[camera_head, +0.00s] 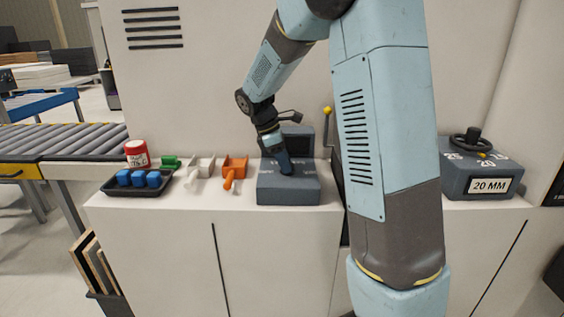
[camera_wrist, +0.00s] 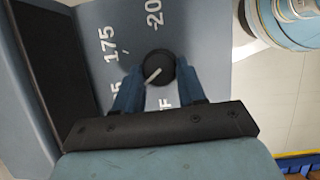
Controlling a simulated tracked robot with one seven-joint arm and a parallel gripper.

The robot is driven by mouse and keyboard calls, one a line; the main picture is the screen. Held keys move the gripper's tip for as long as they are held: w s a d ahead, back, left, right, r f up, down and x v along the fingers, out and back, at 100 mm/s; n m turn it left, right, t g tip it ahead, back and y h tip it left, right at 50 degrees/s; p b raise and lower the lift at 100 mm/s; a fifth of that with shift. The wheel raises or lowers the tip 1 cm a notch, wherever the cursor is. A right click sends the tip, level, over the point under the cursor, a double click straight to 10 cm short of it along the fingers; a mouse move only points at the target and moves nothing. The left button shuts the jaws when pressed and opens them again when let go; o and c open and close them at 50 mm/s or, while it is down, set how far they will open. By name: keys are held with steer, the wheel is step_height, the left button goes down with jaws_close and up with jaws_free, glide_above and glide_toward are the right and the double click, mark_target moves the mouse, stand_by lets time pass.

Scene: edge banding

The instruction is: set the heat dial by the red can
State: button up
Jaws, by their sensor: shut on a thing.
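The heat dial is a round black knob (camera_wrist: 158,68) with a pale pointer line, on a blue-grey control box (camera_head: 290,191). The markings "175" and "-20" show near it in the wrist view, and other markings are partly covered. The pointer line slants toward the lower left there. My gripper (camera_wrist: 157,79) is shut on the knob, with one blue finger on each side. In the head view my gripper (camera_head: 286,166) points down onto the box and hides the knob. The red can (camera_head: 137,154) has a white label with red writing too small to read, and stands at the counter's left.
A black tray (camera_head: 112,190) of blue pieces sits in front of the can. Green, white and orange items (camera_head: 234,167) lie between can and box. A box marked "20 MM" (camera_head: 489,186) with a black handwheel stands at right. A roller conveyor (camera_head: 60,143) is at left.

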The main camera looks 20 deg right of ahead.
steer(key=m, duration=0.1)
steer(key=m+g, duration=0.1)
steer(key=m, duration=0.1)
steer(key=w+m, duration=0.1)
steer(key=shift+d+r+m+y, duration=0.1)
steer(key=shift+d+m+y, duration=0.2)
steer(key=shift+m, duration=0.1)
steer(key=m+g+y, duration=0.1)
steer(key=m, duration=0.2)
steer(key=shift+d+m, duration=0.15)
steer(key=shift+m, duration=0.15)
steer(key=m, duration=0.2)
steer(key=m+g+y, duration=0.1)
steer(key=m, duration=0.1)
steer(key=shift+d+y, duration=0.2)
steer(key=shift+y, duration=0.1)
steer(key=shift+m+y, duration=0.5)
steer(key=shift+m, duration=1)
steer(key=shift+s, duration=0.1)
steer(key=o, duration=1.1)
steer(key=shift+c, duration=0.2)
steer(key=shift+a, duration=0.1)
